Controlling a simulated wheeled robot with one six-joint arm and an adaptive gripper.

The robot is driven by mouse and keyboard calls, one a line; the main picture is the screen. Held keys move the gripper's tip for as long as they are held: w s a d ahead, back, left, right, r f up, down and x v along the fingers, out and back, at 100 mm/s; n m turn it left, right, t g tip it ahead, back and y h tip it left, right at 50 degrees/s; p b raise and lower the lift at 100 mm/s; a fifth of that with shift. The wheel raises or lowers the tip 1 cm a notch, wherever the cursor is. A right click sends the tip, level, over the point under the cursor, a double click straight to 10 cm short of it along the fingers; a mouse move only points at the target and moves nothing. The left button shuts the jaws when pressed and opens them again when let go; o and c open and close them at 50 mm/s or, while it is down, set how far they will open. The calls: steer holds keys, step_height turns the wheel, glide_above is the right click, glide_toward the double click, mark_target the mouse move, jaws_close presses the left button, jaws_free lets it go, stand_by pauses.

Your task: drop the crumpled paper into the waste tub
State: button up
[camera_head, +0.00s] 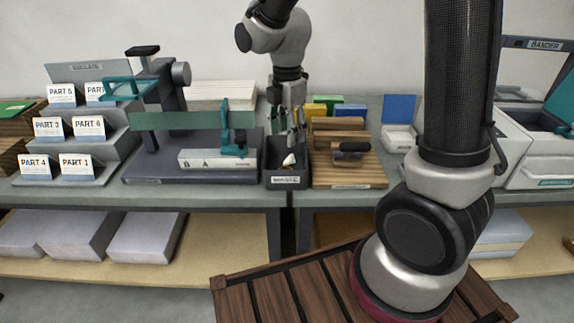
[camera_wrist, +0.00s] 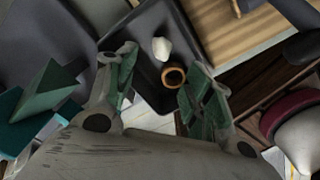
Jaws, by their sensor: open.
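The waste tub (camera_head: 270,180) is a dark open box with a label on its front, standing on the bench in the middle of the head view. The crumpled paper (camera_head: 289,160) is a small white lump that appears inside the tub. In the wrist view the paper (camera_wrist: 161,47) lies against the tub's dark interior (camera_wrist: 143,68), apart from both fingers. My gripper (camera_head: 291,130) is above the tub, pointing down, with its fingers spread. The wrist view shows nothing between the fingers of my gripper (camera_wrist: 160,70) in contact with them.
An orange-brown ring (camera_wrist: 173,76) lies in the tub near the paper. A teal and grey press (camera_head: 150,120) with a white block (camera_head: 200,160) stands close on the left. Wooden boards (camera_head: 345,172) with a dark-handled tool are close on the right. Labelled steps (camera_head: 100,130) stand far left.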

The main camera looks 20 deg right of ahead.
step_height(320, 180, up, 9)
steer(key=shift+f, duration=0.2)
stand_by(0.3)
steer(key=s+d+r+m+t, duration=0.2)
steer(key=s+d+m, duration=0.5)
steer(key=s+m, duration=0.2)
steer(key=s+d+r+m+t, duration=0.2)
steer(key=s+d+m, duration=0.6)
steer(key=m, duration=0.5)
steer(key=shift+s+d+r, duration=0.25)
steer(key=shift+s+r, duration=0.6)
steer(key=shift+s, duration=0.05)
